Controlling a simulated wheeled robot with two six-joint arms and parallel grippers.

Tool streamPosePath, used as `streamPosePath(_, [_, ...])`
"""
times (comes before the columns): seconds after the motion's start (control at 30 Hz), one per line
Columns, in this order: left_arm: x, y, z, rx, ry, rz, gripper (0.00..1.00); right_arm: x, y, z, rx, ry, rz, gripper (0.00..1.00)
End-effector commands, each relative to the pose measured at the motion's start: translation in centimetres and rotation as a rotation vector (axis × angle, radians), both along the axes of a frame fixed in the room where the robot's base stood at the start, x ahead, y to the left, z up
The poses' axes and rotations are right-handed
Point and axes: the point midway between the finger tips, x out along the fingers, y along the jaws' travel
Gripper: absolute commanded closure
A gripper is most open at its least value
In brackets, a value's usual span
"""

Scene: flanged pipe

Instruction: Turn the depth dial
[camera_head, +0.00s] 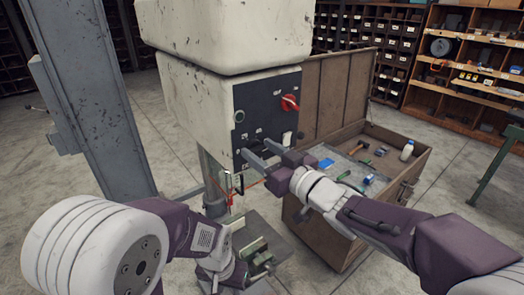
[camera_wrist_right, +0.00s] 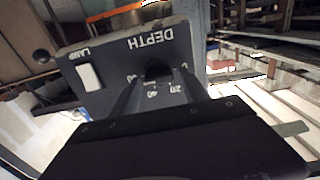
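The depth dial (camera_wrist_right: 157,72) is a small dark knob under an upside-down DEPTH label in the right wrist view, with pale scale numbers around it. It sits low on the machine's black control panel (camera_head: 262,108); in the head view I cannot make it out clearly behind the fingers. My right gripper (camera_head: 258,150) is at the panel with its two fingers apart. In the right wrist view, the fingertips of this gripper (camera_wrist_right: 160,76) stand on either side of the dial; they look open around it, and contact is not clear. My left wrist shows low in the head view, but its fingers are not clear.
A red knob (camera_head: 290,103) is higher on the panel. A white LAMP switch (camera_wrist_right: 89,77) is beside the dial. An open wooden crate (camera_head: 345,240) with tools and a bottle stands right of the machine. A grey column (camera_head: 95,100) rises at left. Shelves line the back.

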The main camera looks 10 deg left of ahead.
Motion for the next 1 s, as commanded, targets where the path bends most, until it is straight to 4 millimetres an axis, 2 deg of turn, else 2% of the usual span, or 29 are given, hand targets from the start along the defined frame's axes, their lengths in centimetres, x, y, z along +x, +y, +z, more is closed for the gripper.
streamPosePath(0.03, [0.0, 0.0, 0.0, 0.0, 0.0, 0.0, 0.64, 0.0, 0.0, 0.0, 0.0, 0.0, 0.0, 0.65])
streamPosePath(0.17, [0.0, 0.0, 0.0, 0.0, 0.0, 0.0, 0.64, 0.0, 0.0, 0.0, 0.0, 0.0, 0.0, 1.0])
streamPosePath(0.57, [0.0, 0.0, -1.0, 0.0, 0.0, 0.0, 0.64, 0.0, 0.0, -0.2, -0.052, -0.068, 0.0, 1.0])
streamPosePath(1.0, [0.0, 0.0, -4.3, 0.0, 0.0, 0.0, 0.64, -0.2, 0.1, -0.5, -0.286, -0.369, 0.0, 1.0])
